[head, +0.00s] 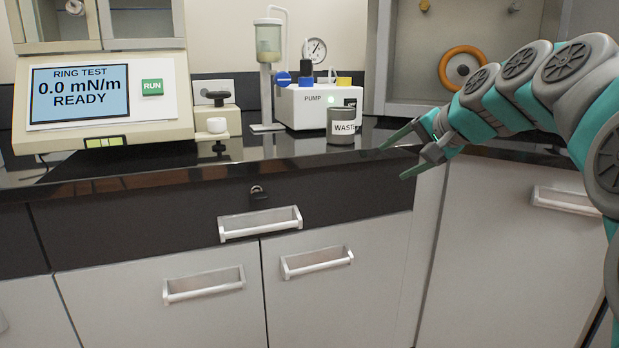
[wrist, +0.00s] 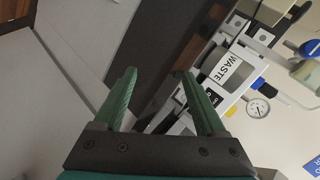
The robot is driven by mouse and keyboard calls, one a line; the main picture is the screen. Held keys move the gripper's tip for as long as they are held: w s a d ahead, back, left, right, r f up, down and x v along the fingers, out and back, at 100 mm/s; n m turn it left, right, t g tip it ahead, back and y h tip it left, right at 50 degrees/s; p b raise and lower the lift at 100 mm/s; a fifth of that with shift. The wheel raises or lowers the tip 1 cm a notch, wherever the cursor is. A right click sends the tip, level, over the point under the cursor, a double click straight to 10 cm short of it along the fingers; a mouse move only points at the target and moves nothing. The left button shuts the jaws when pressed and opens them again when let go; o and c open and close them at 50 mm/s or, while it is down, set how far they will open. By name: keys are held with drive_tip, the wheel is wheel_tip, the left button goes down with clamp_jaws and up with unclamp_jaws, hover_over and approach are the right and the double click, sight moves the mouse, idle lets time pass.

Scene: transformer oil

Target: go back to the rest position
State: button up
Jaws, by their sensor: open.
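My gripper (head: 392,158) hangs in front of the counter's edge at the right of the head view, its two green fingers apart with nothing between them. The open fingers also show in the wrist view (wrist: 155,88), where the counter front lies beyond them. My teal and grey arm reaches in from the right edge of the head view. The gripper is to the right of the waste cup (head: 341,129) and does not touch it.
A ring test device (head: 105,100) reads 0.0 mN/m READY at the left of the black counter (head: 150,178). A white pump (head: 315,104) with a gauge (head: 317,50) stands behind the cup. Below are a closed drawer (head: 190,210) with a padlock and cabinet doors with protruding handles (head: 317,262).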

drive_tip(key=s+a+f+n+g+h, duration=0.1)
drive_tip(key=s+a+f+n+g, duration=0.2)
drive_tip(key=s+f, duration=0.7)
drive_tip(key=s+a+f+n+g+h, duration=0.15)
drive_tip(key=s+a+f+g, duration=0.25)
drive_tip(key=s+f, duration=0.55)
drive_tip(key=s+d+f+n+g+h, duration=0.1)
drive_tip(key=s+d+f+g, duration=0.1)
drive_tip(key=s+f, duration=0.4)
drive_tip(key=s+d+f+n+g+h+p, duration=0.1)
drive_tip(key=s+f, duration=0.4)
drive_tip(key=s, duration=1)
drive_tip(key=shift+s+d+f+n+g+p, duration=0.25)
drive_tip(key=shift+d+f+n+g, duration=0.2)
drive_tip(key=shift+n+g, duration=0.3)
drive_tip(key=shift+w+h, duration=0.1)
drive_tip(key=shift+h, duration=0.15)
